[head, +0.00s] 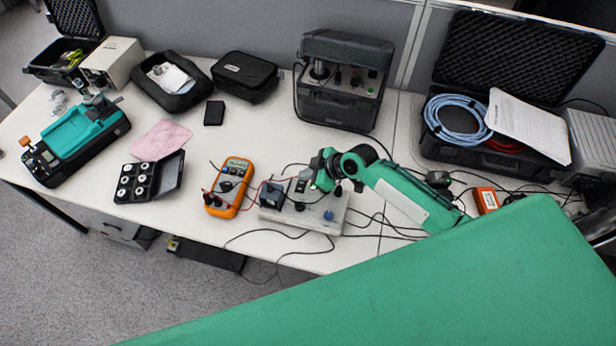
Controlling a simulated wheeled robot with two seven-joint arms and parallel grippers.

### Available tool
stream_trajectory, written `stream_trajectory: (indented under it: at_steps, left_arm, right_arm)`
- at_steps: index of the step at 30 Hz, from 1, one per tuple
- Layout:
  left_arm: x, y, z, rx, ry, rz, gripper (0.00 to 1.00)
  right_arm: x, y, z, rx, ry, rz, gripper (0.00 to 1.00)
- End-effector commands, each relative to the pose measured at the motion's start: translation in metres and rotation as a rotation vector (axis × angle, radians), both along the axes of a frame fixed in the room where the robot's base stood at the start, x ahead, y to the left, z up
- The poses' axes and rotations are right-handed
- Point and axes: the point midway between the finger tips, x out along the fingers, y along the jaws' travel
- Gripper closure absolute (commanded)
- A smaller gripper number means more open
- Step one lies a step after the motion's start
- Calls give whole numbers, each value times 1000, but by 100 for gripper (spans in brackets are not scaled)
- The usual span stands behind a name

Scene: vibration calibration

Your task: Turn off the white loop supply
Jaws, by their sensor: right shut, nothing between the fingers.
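A white, low box with a blue knob (328,215) and several dark fittings lies at the front middle of the table; it looks like the white loop supply (320,226). Leads join it to the orange multimeter (229,187) on its left. My right gripper (311,177) comes in from the right and is shut and empty over the back of the box. It hides part of the box's top. I cannot tell whether it touches the box, and the switch position is too small to read. My left gripper is not in view.
Black cables (385,222) trail over the table's front edge and to the right. A dark instrument (340,108) stands behind the box. An open black case (470,150) with blue hose is at right. A small black weight box (134,183) and a pink cloth (160,140) lie at left.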

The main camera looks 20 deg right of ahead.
Motion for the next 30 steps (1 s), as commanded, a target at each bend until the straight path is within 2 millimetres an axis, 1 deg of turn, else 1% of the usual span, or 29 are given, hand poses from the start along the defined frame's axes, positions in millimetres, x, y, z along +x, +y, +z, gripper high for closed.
stream_trajectory:
  at_steps: [1,3,9,22,27,30]
  left_arm:
    - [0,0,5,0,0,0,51]
    - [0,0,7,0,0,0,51]
    - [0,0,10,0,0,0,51]
    - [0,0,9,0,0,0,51]
    - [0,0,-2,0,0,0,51]
    - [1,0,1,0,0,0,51]
  right_arm:
    - [0,-3,-8,-1,6,-3,100]
    - [0,-3,-17,-1,6,-3,100]
    - [2,-5,-33,-2,2,-1,100]
    - [2,-5,-37,-2,0,-1,100]
    - [4,-6,-44,-2,1,1,100]
    - [3,-6,-42,-2,3,0,100]
